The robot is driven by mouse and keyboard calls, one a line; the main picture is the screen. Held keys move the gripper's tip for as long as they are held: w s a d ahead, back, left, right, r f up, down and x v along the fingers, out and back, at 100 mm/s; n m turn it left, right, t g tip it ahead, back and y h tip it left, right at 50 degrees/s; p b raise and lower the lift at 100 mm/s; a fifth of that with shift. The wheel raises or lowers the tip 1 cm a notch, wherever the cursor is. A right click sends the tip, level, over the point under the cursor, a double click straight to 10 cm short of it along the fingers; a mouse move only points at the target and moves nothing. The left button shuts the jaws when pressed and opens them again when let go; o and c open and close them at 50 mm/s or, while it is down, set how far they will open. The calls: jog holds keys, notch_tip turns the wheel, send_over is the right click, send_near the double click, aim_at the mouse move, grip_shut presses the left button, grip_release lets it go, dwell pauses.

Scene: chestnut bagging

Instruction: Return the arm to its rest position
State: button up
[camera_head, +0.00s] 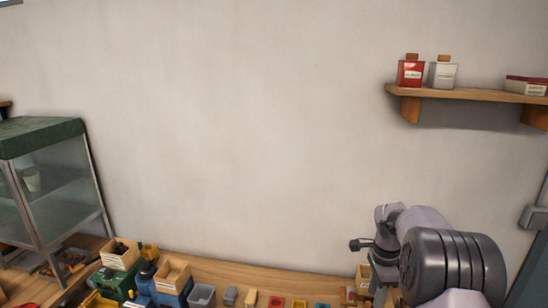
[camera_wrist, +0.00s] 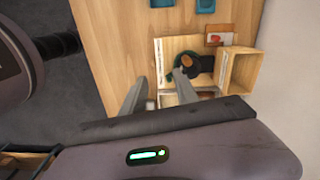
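My arm stands at the lower right of the head view, folded in front of the wall above the right end of the wooden counter (camera_head: 225,275). In the wrist view my gripper (camera_wrist: 159,84) points down toward the counter (camera_wrist: 115,30). Its two grey fingers are apart and I see nothing held between them. Beneath the fingers is a light wooden tray (camera_wrist: 163,52). A dark round item (camera_wrist: 203,63) with a green part lies by the right fingertip; I cannot tell what it is. In the head view my gripper is mostly hidden by the arm.
A wooden box (camera_wrist: 238,72) stands right of the tray. A wall shelf (camera_head: 460,94) with a red tin (camera_head: 411,73) and a white tin (camera_head: 443,75) is above my arm. A glass cabinet (camera_head: 62,195) stands far left. The wall's middle is clear.

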jog(key=s+a+r+n+t+b, duration=0.2)
jog(key=s+a+r+n+b, duration=0.2)
jog(key=s+a+b, duration=0.25)
jog(key=s+a+r+n+t+b, duration=0.1)
jog(key=s+a+r+n+b, duration=0.2)
jog(key=s+a+b, duration=0.3)
jog(key=s+a+f+n+t+b, duration=0.1)
jog(key=s+a+f+n+b, duration=0.1)
jog(key=s, duration=0.4)
jog(key=s+a+f+n+t+y+b, duration=0.1)
jog(key=s+a+f+n+b, duration=0.1)
jog(key=s, duration=0.4)
jog(key=s+a+f+n+b, duration=0.2)
jog(key=s+f+b, duration=0.2)
jog(key=s, duration=0.2)
jog(key=shift+s+f+n+t+y+b, duration=0.3)
jog(key=shift+s+f+t+y+b, duration=0.05)
jog(key=shift+t+y, duration=0.05)
